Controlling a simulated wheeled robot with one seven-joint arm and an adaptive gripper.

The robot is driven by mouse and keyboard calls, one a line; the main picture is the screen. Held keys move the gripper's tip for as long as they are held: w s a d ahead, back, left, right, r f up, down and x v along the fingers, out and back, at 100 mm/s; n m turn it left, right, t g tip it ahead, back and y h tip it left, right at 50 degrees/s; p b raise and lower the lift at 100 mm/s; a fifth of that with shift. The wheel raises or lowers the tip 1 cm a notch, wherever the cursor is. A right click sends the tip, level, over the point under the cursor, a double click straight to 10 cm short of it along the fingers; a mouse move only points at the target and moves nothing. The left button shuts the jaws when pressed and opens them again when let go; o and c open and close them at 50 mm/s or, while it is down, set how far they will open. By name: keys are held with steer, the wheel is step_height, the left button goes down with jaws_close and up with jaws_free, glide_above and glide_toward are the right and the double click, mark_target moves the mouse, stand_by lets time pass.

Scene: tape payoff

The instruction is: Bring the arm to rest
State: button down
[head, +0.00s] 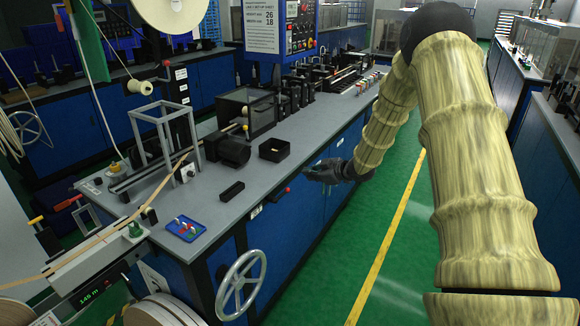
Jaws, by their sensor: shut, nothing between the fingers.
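My arm, in a yellowish sleeve, comes in from the right of the head view and bends down toward the bench front. My dark gripper (318,174) is at its end, beside the front edge of the grey bench top (225,205). It points left and appears empty. The fingers are small and dark here, and their tips are hard to make out. I cannot tell how far it is from the bench edge.
A black open box (274,149), a black block (231,191) and a blue tray (186,228) lie on the bench. A handwheel (241,285) sticks out in front. The green aisle floor (400,260) with a yellow line is clear.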

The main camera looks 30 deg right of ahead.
steer(key=s+a+f+m+g+h, duration=0.1)
steer(key=s+a+f+m+g, duration=0.45)
steer(key=s+a+f, duration=1.8)
steer(key=s+a+f+m+g+h, duration=0.1)
steer(key=s+a+f+g, duration=0.1)
steer(key=s, duration=0.8)
steer(key=s+a+f+m+g, duration=0.1)
steer(key=s+a+f+g, duration=0.1)
steer(key=s, duration=0.8)
steer(key=s+a+f+m+g+h, duration=0.1)
steer(key=s+a+f+g, duration=0.1)
steer(key=s, duration=0.8)
step_height(320, 180, down, 2)
steer(key=shift+s+a+f+h, duration=0.2)
steer(key=shift+s+a+h, duration=0.15)
steer(key=shift+a, duration=0.55)
